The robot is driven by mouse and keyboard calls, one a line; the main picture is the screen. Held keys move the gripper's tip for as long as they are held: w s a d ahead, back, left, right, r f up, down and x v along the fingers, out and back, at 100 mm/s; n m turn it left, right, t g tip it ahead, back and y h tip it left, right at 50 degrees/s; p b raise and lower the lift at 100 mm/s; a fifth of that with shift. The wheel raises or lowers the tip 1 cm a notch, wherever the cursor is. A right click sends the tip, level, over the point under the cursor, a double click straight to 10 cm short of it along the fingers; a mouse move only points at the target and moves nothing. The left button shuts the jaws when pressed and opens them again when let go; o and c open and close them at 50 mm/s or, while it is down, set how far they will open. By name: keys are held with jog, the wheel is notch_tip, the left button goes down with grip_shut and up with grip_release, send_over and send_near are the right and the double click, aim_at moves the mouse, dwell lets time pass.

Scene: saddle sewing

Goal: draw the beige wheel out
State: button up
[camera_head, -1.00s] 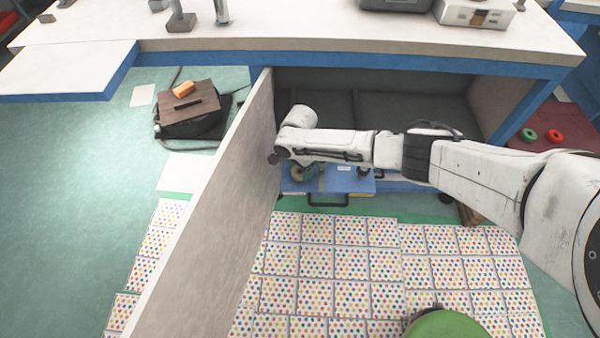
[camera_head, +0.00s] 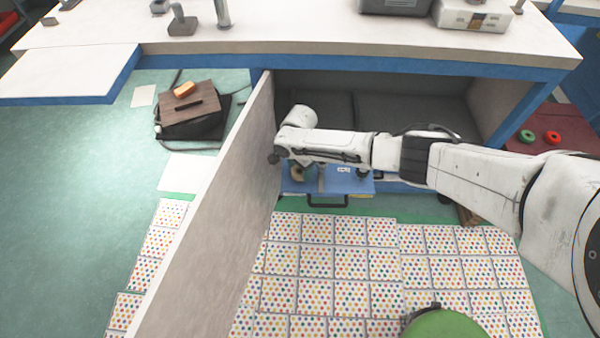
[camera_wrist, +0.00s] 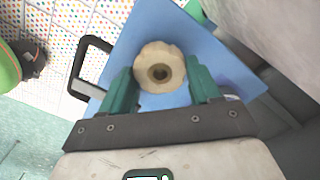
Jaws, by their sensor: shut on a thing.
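The beige wheel (camera_wrist: 160,67) is a scalloped disc with a dark centre hole. In the wrist view it sits between the two green fingers of my gripper (camera_wrist: 162,84), which are shut on it. Behind it is a blue box (camera_wrist: 216,56) with a black handle (camera_wrist: 86,72). In the head view the wheel (camera_head: 296,174) shows only in part under my arm, over the left side of the blue box (camera_head: 348,182). I cannot tell whether the wheel touches the box. My fingers are hidden in the head view.
A tall grey panel (camera_head: 205,225) stands close to the left of my gripper. The open cupboard (camera_head: 400,110) lies behind my arm under the white worktop (camera_head: 300,38). Dotted tiles (camera_head: 330,262) cover the floor in front. A green round thing (camera_head: 440,325) is at the bottom.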

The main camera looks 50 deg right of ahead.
jog(key=shift+r+p, duration=1.2)
jog(key=shift+p, duration=0.15)
jog(key=shift+r+p, duration=2)
jog(key=shift+p, duration=0.35)
